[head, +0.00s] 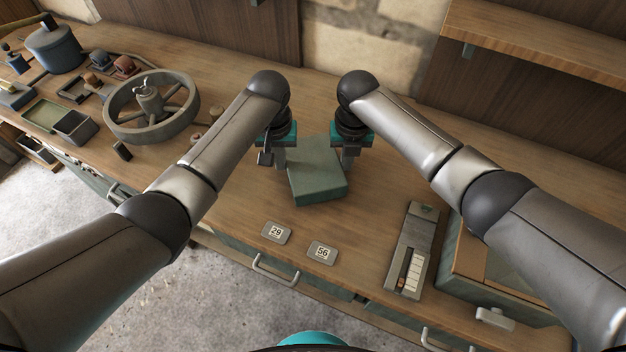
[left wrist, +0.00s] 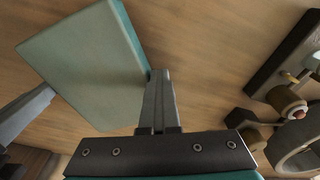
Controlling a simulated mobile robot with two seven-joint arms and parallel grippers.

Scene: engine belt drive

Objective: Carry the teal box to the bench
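The teal box (head: 318,172) is a flat-topped block over the wooden bench (head: 225,235), between my two grippers and turned a little askew. It fills the upper left of the left wrist view (left wrist: 85,65). My left gripper (head: 280,160) is at the box's left side, its fingers together, with the tip at or very near the box's edge; contact is not clear. My right gripper (head: 347,160) is at the right side and also looks shut. Neither has the box between its own fingers. Whether the box's underside touches the bench is hidden.
A spoked wheel (head: 152,107), a blue pot (head: 54,46) and small trays crowd the left of the bench. Number plates 29 (head: 276,232) and 56 (head: 321,252) lie near the front edge. A grey gauge block (head: 411,250) and an open bin (head: 500,285) are at right.

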